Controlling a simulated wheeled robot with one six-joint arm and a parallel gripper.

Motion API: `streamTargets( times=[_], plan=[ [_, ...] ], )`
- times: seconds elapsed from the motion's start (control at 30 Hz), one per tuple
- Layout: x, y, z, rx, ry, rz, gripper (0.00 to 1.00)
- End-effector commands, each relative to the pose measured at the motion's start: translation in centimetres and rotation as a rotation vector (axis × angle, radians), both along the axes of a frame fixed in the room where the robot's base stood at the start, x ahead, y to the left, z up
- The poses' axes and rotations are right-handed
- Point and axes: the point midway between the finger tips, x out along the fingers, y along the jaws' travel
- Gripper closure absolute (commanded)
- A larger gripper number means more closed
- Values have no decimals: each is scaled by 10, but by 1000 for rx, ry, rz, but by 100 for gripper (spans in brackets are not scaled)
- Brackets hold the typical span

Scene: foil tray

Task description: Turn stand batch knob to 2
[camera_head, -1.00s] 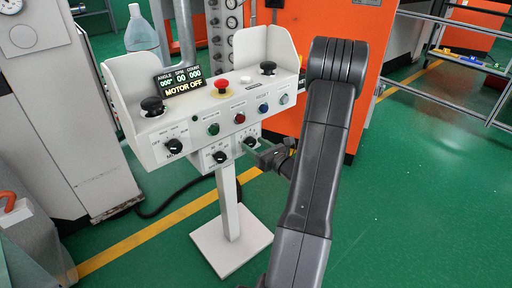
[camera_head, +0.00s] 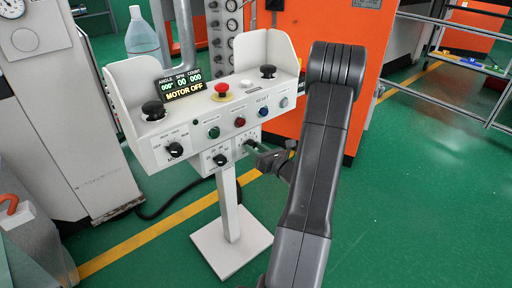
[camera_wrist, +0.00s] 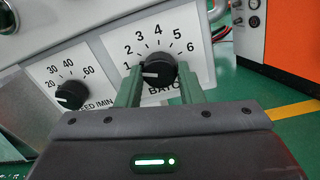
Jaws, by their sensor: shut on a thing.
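The stand's batch knob (camera_wrist: 158,68) is black and round on a white plate marked 1 to 6, labelled BATCH, in the wrist view. Its white pointer line points left, towards the 1. My gripper (camera_wrist: 160,82) has its two green fingers on the left and right sides of the knob and is shut on it. In the head view my gripper (camera_head: 262,157) reaches the right knob on the lower front of the white control stand (camera_head: 215,110); the fingers partly hide that knob.
A speed knob (camera_wrist: 71,95) sits close left of the batch knob. Above are coloured buttons, a red emergency stop (camera_head: 222,88) and a display (camera_head: 178,87) reading MOTOR OFF. An orange cabinet (camera_head: 300,30) stands behind the stand. Green floor is free at right.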

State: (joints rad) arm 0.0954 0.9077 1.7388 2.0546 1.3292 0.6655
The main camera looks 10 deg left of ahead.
Motion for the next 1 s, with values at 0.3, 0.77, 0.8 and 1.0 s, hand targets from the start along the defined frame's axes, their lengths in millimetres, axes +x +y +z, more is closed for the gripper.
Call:
streamTargets(
  times=[0.3,0.77,0.8,1.0],
  plan=[
    [0,0,3,134,172,0,89],
    [0,0,0,240,308,0,89],
    [0,0,0,242,311,0,89],
    [0,0,0,245,314,0,89]
  ],
)
